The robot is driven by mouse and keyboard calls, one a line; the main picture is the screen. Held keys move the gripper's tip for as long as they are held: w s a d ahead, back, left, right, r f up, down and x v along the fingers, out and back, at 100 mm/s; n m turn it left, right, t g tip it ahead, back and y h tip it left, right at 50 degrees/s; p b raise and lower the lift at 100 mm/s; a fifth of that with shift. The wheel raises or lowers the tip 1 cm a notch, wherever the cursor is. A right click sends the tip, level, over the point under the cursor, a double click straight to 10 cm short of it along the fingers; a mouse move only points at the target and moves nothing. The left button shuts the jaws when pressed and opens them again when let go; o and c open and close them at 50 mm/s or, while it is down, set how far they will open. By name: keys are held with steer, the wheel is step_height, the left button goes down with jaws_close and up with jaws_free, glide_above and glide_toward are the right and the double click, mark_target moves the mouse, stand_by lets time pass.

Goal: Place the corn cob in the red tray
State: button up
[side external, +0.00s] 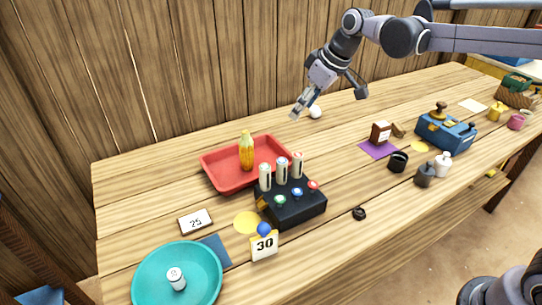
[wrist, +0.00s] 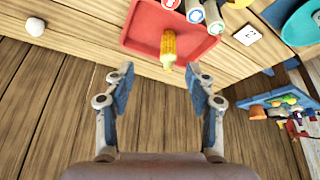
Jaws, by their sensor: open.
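The yellow corn cob (side external: 246,154) stands roughly upright inside the red tray (side external: 218,175), near its middle. In the wrist view the corn cob (wrist: 168,46) shows against the red tray (wrist: 143,27), with its end reaching over the tray's near edge in the picture. My gripper (side external: 331,96) is open and empty, raised above the table to the right of the tray and apart from the cob. In the wrist view my gripper (wrist: 160,72) has its fingers spread wide with nothing between them.
A black box (side external: 292,210) with several upright cylinders stands right in front of the tray. A teal plate (side external: 150,272) is at the front left. A plank wall closes the back.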

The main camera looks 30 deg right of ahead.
steer(key=s+d+f+m+t+h, duration=0.1)
steer(key=s+d+f+m, duration=0.1)
steer(key=s, duration=1)
steer(key=s+d+f+m+t+h, duration=0.1)
steer(key=s+d+f+m, duration=0.2)
steer(key=s, duration=0.9)
steer(key=d+f, duration=0.1)
steer(key=d, duration=0.2)
steer(key=shift+s+d+f, duration=0.2)
steer(key=shift+f, duration=0.1)
